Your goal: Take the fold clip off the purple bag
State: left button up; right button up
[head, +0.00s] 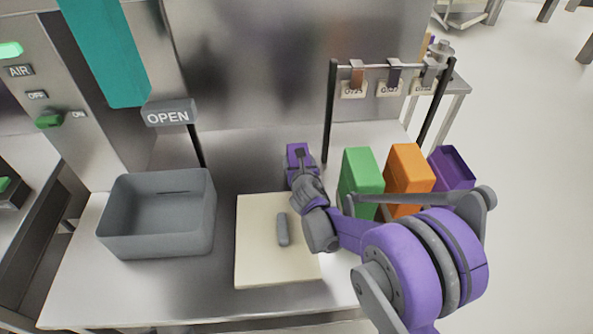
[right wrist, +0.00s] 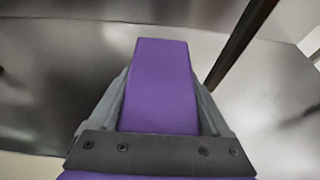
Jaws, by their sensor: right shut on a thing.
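My right gripper (head: 299,170) is over the back of the cream board. In the right wrist view its grey fingers (right wrist: 163,95) are shut on a long, smooth purple block (right wrist: 163,80). I cannot tell from its shape whether this is the fold clip. A purple bag (head: 455,165) stands at the right end of a row of bags, partly hidden by the orange bag and my arm. Its top looks open and dark inside. My right gripper is to the left of it and apart from it. I see no clip on its visible part. My left gripper is not in view.
A green bag (head: 360,172) and an orange bag (head: 408,170) stand beside the purple bag. A grey rod-like piece (head: 283,229) lies on the board (head: 257,262). An empty grey bin (head: 158,240) is at left. A rail with tags (head: 390,66) stands behind.

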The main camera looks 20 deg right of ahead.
jog(key=shift+f, duration=1.6)
jog(key=shift+f+b, duration=0.2)
jog(key=shift+b, duration=0.15)
jog(key=o, duration=1.4)
jog(key=shift+c, duration=0.2)
jog(key=shift+r, duration=0.2)
jog(key=shift+s+a+r, duration=0.1)
jog(key=shift+s+r, duration=0.05)
jog(key=shift+s, duration=0.05)
jog(key=p+v, duration=0.1)
jog(key=v, duration=1)
jog(key=shift+s, duration=0.25)
